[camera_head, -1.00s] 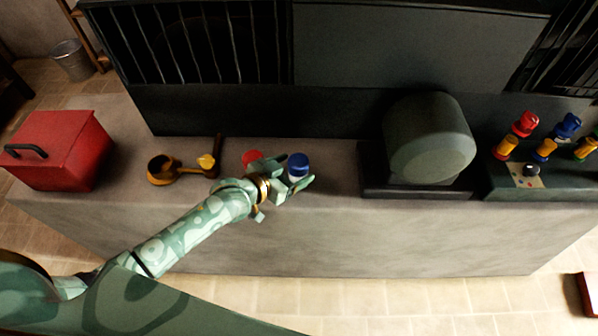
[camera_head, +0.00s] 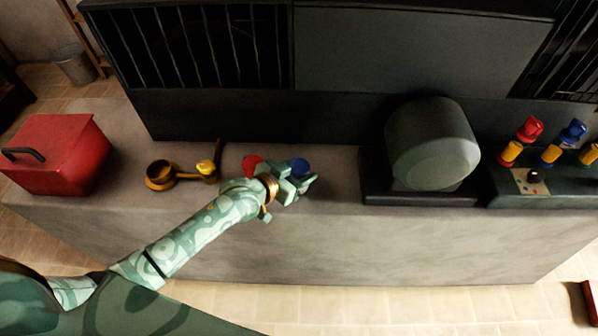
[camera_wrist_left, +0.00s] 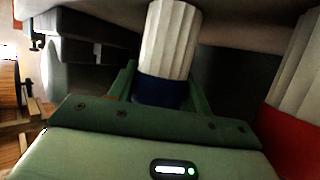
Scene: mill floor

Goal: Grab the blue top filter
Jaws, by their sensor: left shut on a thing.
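The blue top filter (camera_head: 300,167) is on the counter, right of the red top filter (camera_head: 252,165). My left gripper (camera_head: 298,186) is shut on the blue top filter and covers most of it in the head view; only the blue cap shows. In the left wrist view the blue top filter (camera_wrist_left: 168,45) has a white pleated body and a blue cap between the two green fingers of my left gripper (camera_wrist_left: 160,88). The red top filter (camera_wrist_left: 292,140) stands close by at the right edge there. My right gripper is out of view.
A red box with a black handle (camera_head: 62,155) is at the left of the grey counter (camera_head: 330,225). A brown and yellow tool (camera_head: 180,173) lies beside it. A grey rounded machine (camera_head: 430,145) and a panel with coloured knobs (camera_head: 535,178) are on the right.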

